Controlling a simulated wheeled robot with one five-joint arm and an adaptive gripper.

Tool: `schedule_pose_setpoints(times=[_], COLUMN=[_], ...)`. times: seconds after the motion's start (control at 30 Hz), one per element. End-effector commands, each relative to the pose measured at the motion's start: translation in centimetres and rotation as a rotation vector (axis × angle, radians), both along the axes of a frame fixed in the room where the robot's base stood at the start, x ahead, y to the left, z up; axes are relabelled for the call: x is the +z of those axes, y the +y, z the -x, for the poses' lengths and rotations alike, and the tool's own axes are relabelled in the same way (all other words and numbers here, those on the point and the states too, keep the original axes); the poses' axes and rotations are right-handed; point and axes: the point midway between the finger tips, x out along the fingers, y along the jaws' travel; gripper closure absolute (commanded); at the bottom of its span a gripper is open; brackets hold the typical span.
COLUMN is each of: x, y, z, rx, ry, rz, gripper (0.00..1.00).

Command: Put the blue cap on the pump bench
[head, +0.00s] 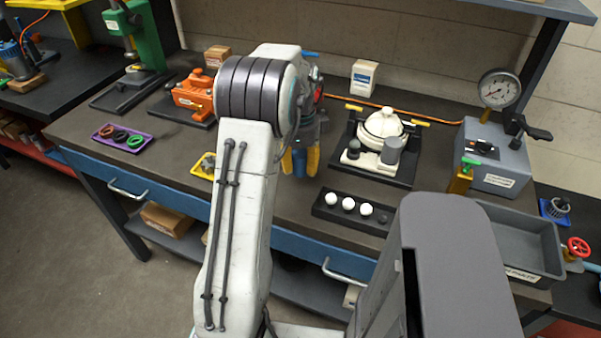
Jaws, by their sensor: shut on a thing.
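My gripper (300,161) hangs above the middle of the dark bench (255,195), pointing down. Its yellow fingertips are shut on a small blue thing, the blue cap (299,163), which shows between them. Part of my arm hides the bench to the left of the gripper. I cannot tell how high the cap is above the bench top. No label in view names the pump bench. A white pump-like unit (383,125) stands on a black base to the right of my gripper, and an orange unit (192,93) stands to the left.
A black tray with white balls (348,203) lies in front of the white unit. A grey gauge box (492,160) and a grey bin (500,235) are at right.

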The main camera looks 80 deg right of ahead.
Motion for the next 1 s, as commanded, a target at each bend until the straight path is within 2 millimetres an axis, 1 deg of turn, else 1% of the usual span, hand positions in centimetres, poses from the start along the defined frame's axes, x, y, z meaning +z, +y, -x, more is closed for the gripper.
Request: schedule_pose_setpoints(times=[0.1, 0.2, 0.3, 0.77, 0.8, 1.0], x=[-1.6, -2.6, -3.2, -3.7, -3.8, -3.7], y=[0.1, 0.0, 0.0, 0.0, 0.0, 0.0], z=[0.0, 0.0, 0.0, 0.0, 0.0, 0.0], rx=[0.0, 0.0, 0.0, 0.0, 0.0, 0.0], ry=[0.0, 0.0, 0.0, 0.0, 0.0, 0.0], rz=[-0.004, -0.003, -0.001, -0.001, -0.001, -0.001], gripper=[0.88, 0.88, 0.88, 0.88, 0.56, 0.38])
